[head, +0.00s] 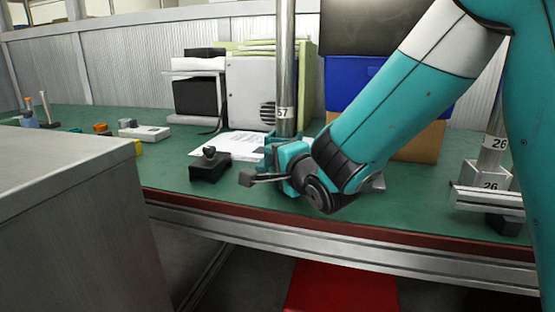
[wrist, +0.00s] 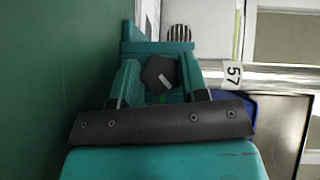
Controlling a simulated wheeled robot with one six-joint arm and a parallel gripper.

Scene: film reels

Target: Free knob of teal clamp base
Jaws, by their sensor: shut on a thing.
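The teal clamp base (head: 273,145) stands on the green bench at the foot of the upright metal post marked 57. In the wrist view the clamp base (wrist: 157,46) shows beyond my fingers, with its dark, many-sided knob (wrist: 160,73) facing me. A pale bar mark is on the knob's face. My gripper (wrist: 159,78) is shut on the knob, one teal finger on each side of it. In the head view my gripper (head: 293,163) is at the front of the clamp base, and my wrist hides the knob and part of the base.
The post (head: 285,70) rises beside my forearm. A black block with a small knob (head: 209,167) sits left of my gripper. Paper (head: 232,146) lies behind. Another post marked 26 (head: 491,160) stands at right. A grey cabinet (head: 70,200) fills the left foreground.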

